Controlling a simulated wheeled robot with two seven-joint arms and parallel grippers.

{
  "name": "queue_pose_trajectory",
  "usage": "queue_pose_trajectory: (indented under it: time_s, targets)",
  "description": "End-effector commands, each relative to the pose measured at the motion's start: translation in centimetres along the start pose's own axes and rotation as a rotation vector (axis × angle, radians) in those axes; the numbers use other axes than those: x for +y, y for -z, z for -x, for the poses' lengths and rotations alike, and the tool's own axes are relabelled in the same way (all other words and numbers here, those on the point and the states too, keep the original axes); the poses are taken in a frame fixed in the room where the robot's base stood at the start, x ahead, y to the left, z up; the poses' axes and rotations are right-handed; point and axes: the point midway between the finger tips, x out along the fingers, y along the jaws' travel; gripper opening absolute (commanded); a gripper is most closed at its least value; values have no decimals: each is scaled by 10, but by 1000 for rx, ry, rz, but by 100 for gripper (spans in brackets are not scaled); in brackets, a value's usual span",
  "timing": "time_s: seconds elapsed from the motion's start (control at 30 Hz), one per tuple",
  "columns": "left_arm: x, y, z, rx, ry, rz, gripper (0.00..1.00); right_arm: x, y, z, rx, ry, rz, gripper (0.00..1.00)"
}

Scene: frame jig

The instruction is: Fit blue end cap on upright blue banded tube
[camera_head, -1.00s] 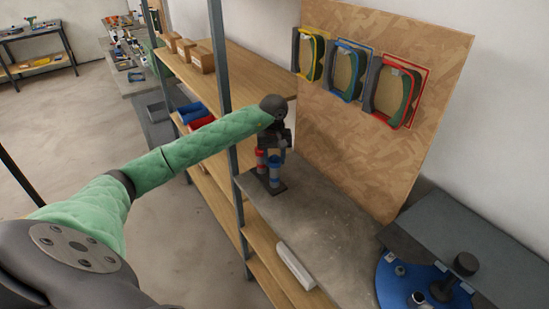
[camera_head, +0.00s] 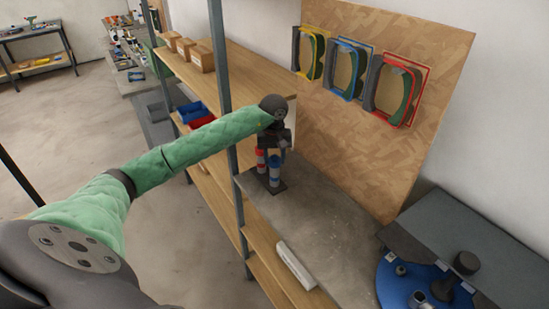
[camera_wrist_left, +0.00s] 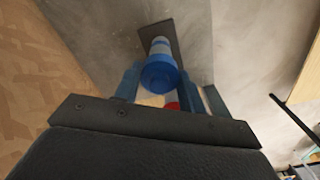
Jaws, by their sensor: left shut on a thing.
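In the head view, my left gripper (camera_head: 274,146) points down over a small dark base plate (camera_head: 278,188) on the grey bench. The upright blue banded tube (camera_head: 274,176) stands on that plate under my fingers. In the left wrist view, the blue end cap (camera_wrist_left: 160,74) lies between my two fingertips (camera_wrist_left: 160,80), in line with the blue and white tube (camera_wrist_left: 160,46). My left gripper is shut on the cap. Whether the cap is fully seated cannot be told. My right gripper is not in view.
A steel shelf post (camera_head: 217,60) stands left of the bench. A wooden board (camera_head: 345,130) with yellow, blue and red framed holders rises behind. A white bar (camera_head: 296,265) lies near the bench's front edge. A blue round tray (camera_head: 405,290) is at right.

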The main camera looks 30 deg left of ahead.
Motion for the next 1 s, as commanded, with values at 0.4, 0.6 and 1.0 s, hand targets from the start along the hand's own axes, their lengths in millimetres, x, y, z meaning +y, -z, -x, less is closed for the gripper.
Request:
queue_pose_trajectory:
  time_s: [0.4,0.6,1.0]
  targets:
    - [0,0,-3,0,0,0,19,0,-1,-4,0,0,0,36]
    - [0,0,-5,0,0,0,19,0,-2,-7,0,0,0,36]
    - [0,0,-6,0,0,0,66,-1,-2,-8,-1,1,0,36]
